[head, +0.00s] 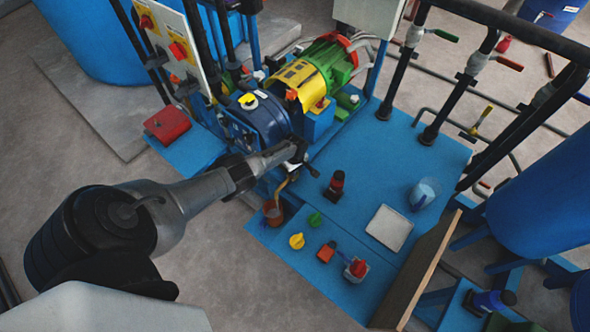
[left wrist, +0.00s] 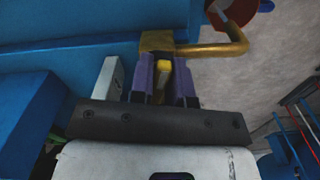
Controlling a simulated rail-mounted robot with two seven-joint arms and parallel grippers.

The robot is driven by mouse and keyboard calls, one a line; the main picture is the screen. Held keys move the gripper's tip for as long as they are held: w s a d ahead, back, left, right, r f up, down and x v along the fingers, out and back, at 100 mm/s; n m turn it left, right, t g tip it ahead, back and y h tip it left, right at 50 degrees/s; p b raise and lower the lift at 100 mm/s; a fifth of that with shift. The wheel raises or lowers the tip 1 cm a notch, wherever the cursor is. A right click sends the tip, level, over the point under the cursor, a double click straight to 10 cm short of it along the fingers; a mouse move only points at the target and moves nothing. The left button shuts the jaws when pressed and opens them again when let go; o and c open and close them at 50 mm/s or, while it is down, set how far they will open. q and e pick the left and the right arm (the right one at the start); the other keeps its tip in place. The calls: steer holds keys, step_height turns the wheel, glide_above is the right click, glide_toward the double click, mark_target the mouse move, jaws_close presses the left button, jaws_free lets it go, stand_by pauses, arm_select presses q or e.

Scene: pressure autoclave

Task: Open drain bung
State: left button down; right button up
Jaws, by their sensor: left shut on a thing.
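My left gripper (head: 298,158) reaches from the left to the lower side of the blue pump housing (head: 262,118). In the left wrist view its two purple fingers (left wrist: 164,84) are shut on a small yellow-ended piece, which I take as the drain bung (left wrist: 163,68). The piece sits just in front of a brass fitting (left wrist: 156,42). A bent brass pipe (left wrist: 220,48) runs from this fitting to a red cup (left wrist: 240,8). In the head view the pipe (head: 283,186) ends over the cup (head: 273,213). The fingers hide most of the bung. My right gripper is out of view.
A yellow and green motor (head: 312,75) stands behind the pump. On the blue base lie a white tray (head: 390,228), a clear beaker (head: 424,193), a red-and-black bottle (head: 334,187) and several small coloured parts. A wooden board (head: 415,272) edges the right side.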

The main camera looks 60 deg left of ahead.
arm_select(q)
steer(key=c, duration=1.2)
jaws_free()
steer(key=shift+c, duration=0.2)
steer(key=shift+o, duration=0.6)
steer(key=shift+r, duration=0.1)
step_height(320, 180, up, 14)
steer(key=p, duration=0.7)
steer(key=shift+f, duration=0.2)
